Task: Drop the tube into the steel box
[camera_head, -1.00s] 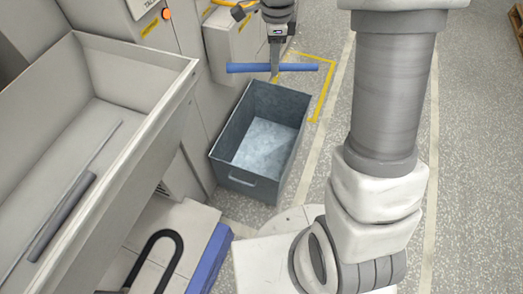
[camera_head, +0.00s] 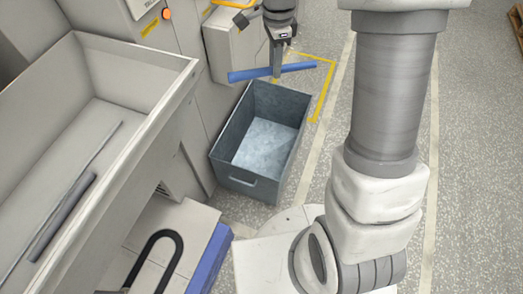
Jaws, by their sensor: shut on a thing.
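The tube is a long blue rod (camera_head: 246,75), held crosswise with its right end a little higher in the picture. My gripper (camera_head: 277,68) is shut on the tube near its middle, pointing down. The steel box (camera_head: 228,178) is an open, blue-grey metal bin with a handle on its near side, standing on the floor. Its visible inside is empty. The tube shows just above the box's far edge in the picture and does not seem to touch it. Its exact height over the box is hard to tell.
A large pale tray (camera_head: 125,171) on the left holds a dark grey bar (camera_head: 62,217) and a thin rod. Grey machine cabinets stand behind the box. Yellow tape (camera_head: 330,88) marks the floor behind it.

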